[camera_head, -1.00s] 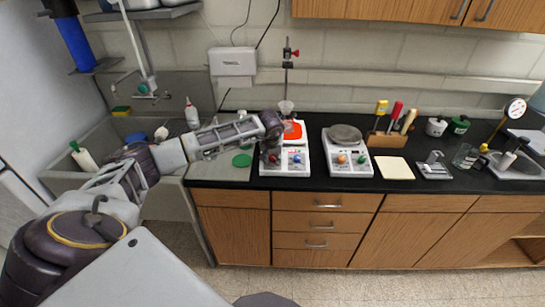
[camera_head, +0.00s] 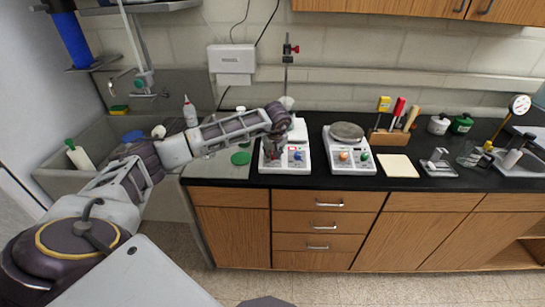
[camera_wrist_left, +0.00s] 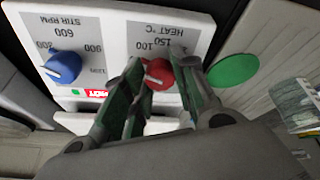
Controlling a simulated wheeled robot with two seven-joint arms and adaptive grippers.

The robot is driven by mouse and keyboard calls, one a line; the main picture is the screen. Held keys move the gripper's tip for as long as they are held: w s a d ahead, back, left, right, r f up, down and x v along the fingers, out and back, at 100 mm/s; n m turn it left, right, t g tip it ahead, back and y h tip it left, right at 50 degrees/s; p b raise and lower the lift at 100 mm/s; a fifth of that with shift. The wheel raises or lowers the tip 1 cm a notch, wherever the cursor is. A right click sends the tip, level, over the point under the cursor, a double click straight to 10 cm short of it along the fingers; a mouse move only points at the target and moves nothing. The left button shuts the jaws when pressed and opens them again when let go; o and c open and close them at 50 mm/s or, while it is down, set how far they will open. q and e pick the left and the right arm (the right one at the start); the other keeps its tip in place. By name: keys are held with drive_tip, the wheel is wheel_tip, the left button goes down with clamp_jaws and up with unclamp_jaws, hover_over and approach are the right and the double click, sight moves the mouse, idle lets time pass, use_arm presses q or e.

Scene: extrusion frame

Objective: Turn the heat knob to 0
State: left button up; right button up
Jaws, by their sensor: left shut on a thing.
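The hotplate stirrer (camera_head: 309,163) stands on the black counter, with a pale top plate. In the left wrist view its panel (camera_wrist_left: 115,22) appears upside down. The red heat knob (camera_wrist_left: 160,72) sits under the "HEAT °C" scale, where 100 and 150 are readable. Its exact setting is hard to tell, as the fingers cover part of the scale. My left gripper (camera_wrist_left: 163,80) has a finger on each side of the red knob and is shut on it. My right gripper is in neither view.
A blue stir knob (camera_wrist_left: 63,67) is beside the red one, with a lit red "HOT" sign (camera_wrist_left: 92,93) nearby. A second stirrer (camera_head: 347,157) stands to the right. A green disc (camera_head: 241,158) lies left of the hotplate. A clamp stand (camera_head: 287,70) rises behind.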

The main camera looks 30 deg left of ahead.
use_arm(q)
drive_tip(key=n+b, duration=0.1)
drive_tip(key=n, duration=0.2)
drive_tip(key=shift+w+g, duration=0.1)
drive_tip(key=shift+g, duration=0.2)
drive_tip(key=n+b, duration=0.1)
drive_tip(key=n, duration=0.2)
drive_tip(key=shift+w+n+g+b, duration=0.1)
drive_tip(key=shift+n+g+b, duration=0.4)
drive_tip(key=shift+n, duration=1.6)
drive_tip(key=shift+r, duration=0.1)
drive_tip(key=o, duration=1)
